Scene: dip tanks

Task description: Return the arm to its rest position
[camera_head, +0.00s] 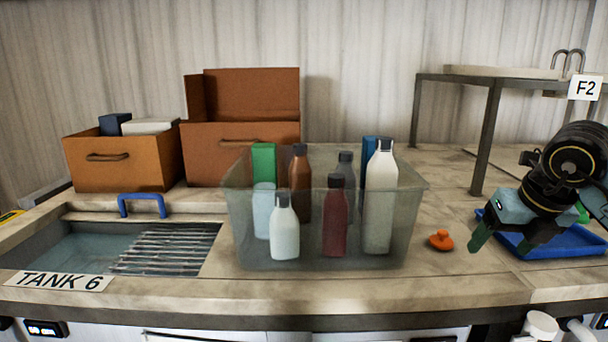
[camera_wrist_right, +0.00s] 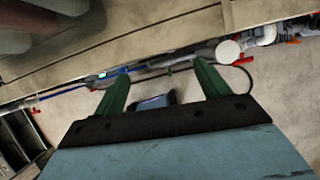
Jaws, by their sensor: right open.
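My right arm comes in from the right in the head view. Its right gripper (camera_head: 503,238) has green fingers and hangs over the left part of a blue tray. In the right wrist view the two green fingers of this gripper (camera_wrist_right: 160,82) stand wide apart with nothing between them. They point past the counter edge toward the floor and pipes. My left gripper is not in view.
A clear bin (camera_head: 408,243) holds several bottles mid-counter. An orange knob-like piece (camera_head: 441,240) lies between it and the blue tray (camera_head: 562,249). A sunken tank (camera_head: 85,247) with a rack is left. Brown boxes (camera_head: 240,148) and a raised shelf (camera_head: 495,82) stand behind.

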